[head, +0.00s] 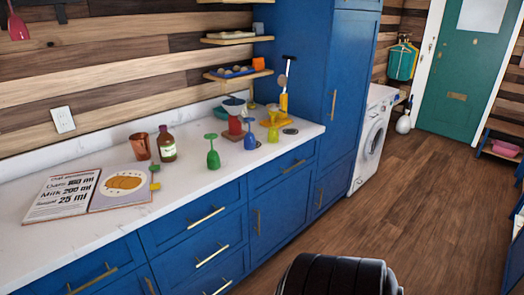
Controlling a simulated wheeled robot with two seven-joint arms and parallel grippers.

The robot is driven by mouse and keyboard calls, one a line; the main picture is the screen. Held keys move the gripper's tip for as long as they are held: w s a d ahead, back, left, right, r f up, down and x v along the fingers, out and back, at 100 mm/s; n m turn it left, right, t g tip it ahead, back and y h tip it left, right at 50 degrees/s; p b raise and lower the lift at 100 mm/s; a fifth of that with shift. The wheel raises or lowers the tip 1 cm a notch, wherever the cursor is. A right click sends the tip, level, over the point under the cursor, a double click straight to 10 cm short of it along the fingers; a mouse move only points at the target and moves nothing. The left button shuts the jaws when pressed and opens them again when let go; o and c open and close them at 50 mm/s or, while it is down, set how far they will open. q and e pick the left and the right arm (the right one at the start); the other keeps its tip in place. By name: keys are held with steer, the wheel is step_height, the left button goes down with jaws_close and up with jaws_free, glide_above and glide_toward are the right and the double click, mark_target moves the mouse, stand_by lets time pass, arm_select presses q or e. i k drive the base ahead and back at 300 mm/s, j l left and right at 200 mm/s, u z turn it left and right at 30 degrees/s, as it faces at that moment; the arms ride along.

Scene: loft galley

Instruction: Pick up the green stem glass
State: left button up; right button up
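The green stem glass (213,159) stands on the white countertop (190,192), near its front edge. It looks upside down, with the bowl below and the flat foot on top. A blue stem glass (250,142) and a yellow one (273,134) stand to its right, in similar poses.
A brown bottle (166,144) and a copper cup (139,146) stand left of the green glass. An open recipe book (85,193) lies further left. A red item (235,126) and bowls (234,105) are behind. Blue cabinets (215,222) front the counter.

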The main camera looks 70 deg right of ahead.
mark_target(214, 160)
steer(key=z, duration=1.75)
